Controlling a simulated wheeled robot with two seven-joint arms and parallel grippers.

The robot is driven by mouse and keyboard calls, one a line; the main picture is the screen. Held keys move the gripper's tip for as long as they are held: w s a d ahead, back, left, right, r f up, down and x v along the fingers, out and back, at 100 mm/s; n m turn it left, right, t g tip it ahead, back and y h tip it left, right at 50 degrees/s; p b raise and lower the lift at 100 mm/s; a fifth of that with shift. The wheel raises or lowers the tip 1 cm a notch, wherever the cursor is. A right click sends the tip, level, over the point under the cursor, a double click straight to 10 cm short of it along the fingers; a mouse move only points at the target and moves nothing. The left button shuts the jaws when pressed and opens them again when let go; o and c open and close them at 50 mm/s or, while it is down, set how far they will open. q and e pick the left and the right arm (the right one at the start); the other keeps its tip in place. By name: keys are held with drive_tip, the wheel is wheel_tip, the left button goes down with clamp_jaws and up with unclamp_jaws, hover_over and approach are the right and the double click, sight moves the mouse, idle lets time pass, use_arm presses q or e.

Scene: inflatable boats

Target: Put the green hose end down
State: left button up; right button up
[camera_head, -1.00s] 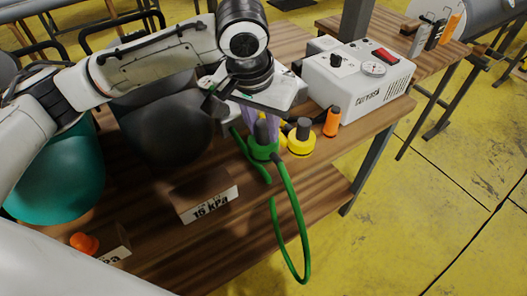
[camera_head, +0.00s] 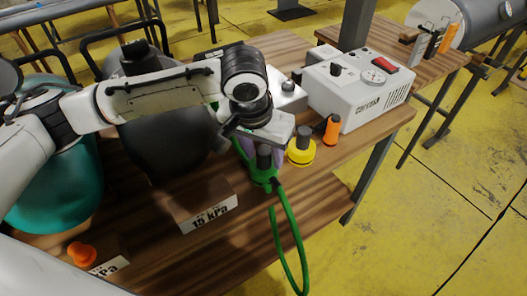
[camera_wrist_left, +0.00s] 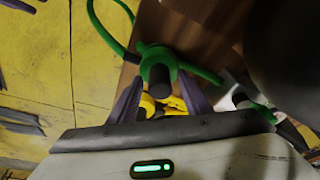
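The green hose end (camera_head: 262,176), a green collar with a dark upright stem, is near the table's front edge. It also shows in the left wrist view (camera_wrist_left: 157,60). My left gripper (camera_head: 262,160) is above it, its purple fingers on either side of the collar. In the left wrist view the fingertips (camera_wrist_left: 160,78) flank the collar, with the dark stem between them. I cannot tell whether the collar touches the tabletop. The green hose (camera_head: 289,228) hangs in a loop past the edge. My right gripper is not in view.
A yellow fitting with a dark stem (camera_head: 301,153) and an orange fitting (camera_head: 331,130) stand just right. A white pump box (camera_head: 350,95) is behind them. A "15 kPa" block (camera_head: 208,214) stands left. A dark rounded boat part (camera_head: 165,145) lies further left.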

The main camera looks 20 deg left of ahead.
sight(258, 177)
use_arm(q)
drive_tip(key=shift+r, duration=0.1)
drive_tip(key=p+v, duration=0.1)
drive_tip(key=v, duration=1.1)
drive_tip(key=shift+d, duration=0.1)
